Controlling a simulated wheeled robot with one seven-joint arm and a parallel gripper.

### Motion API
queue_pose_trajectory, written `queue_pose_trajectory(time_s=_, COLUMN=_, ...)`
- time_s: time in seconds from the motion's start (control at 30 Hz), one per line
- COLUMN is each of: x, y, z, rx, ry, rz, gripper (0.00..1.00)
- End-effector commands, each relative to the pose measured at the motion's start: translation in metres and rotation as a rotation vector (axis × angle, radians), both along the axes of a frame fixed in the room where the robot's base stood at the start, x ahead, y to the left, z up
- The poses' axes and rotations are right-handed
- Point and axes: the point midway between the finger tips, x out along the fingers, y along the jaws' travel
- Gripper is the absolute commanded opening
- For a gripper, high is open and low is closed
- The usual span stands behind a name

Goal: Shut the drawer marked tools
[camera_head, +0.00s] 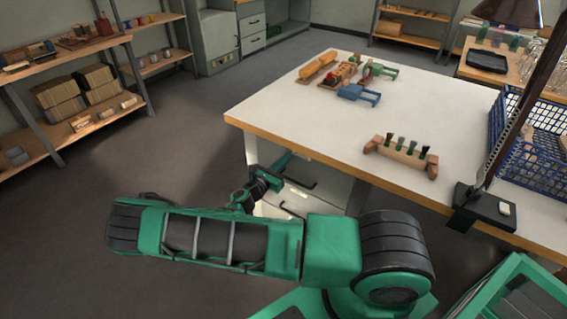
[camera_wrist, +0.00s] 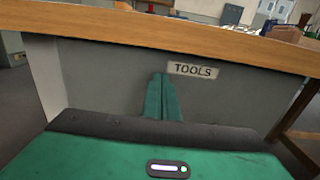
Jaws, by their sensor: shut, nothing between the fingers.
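The drawer marked tools shows in the wrist view as a grey front (camera_wrist: 110,80) under the table edge, with a pale TOOLS label (camera_wrist: 193,70). My gripper (camera_wrist: 160,78) is shut and empty, its green fingers together just left of the label. I cannot tell whether the fingertips touch the front. In the head view my gripper (camera_head: 287,158) reaches under the near-left part of the table. The pale drawer unit (camera_head: 325,182) there has dark handles and is partly hidden by my arm. How far the tools drawer stands out is not clear.
The white worktable (camera_head: 290,108) has a wooden edge above my gripper. On it are a wooden block with brushes (camera_head: 402,155), a blue clamp (camera_head: 359,94), a dark lamp base (camera_head: 484,207) and a blue crate (camera_head: 540,160). The floor (camera_head: 180,140) to the left is clear.

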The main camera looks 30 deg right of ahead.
Motion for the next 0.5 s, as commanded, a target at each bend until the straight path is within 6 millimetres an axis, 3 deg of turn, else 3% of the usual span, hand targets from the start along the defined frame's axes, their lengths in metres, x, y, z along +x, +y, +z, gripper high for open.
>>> queue_pose_trajectory(time_s=0.23, x=0.002, y=-0.003, z=0.004, rx=-0.005, ry=-0.006, rz=-0.001, gripper=0.0)
queue_pose_trajectory(time_s=0.5, x=-0.016, y=0.031, z=0.002, rx=-0.002, ry=-0.002, rz=-0.01, gripper=0.0)
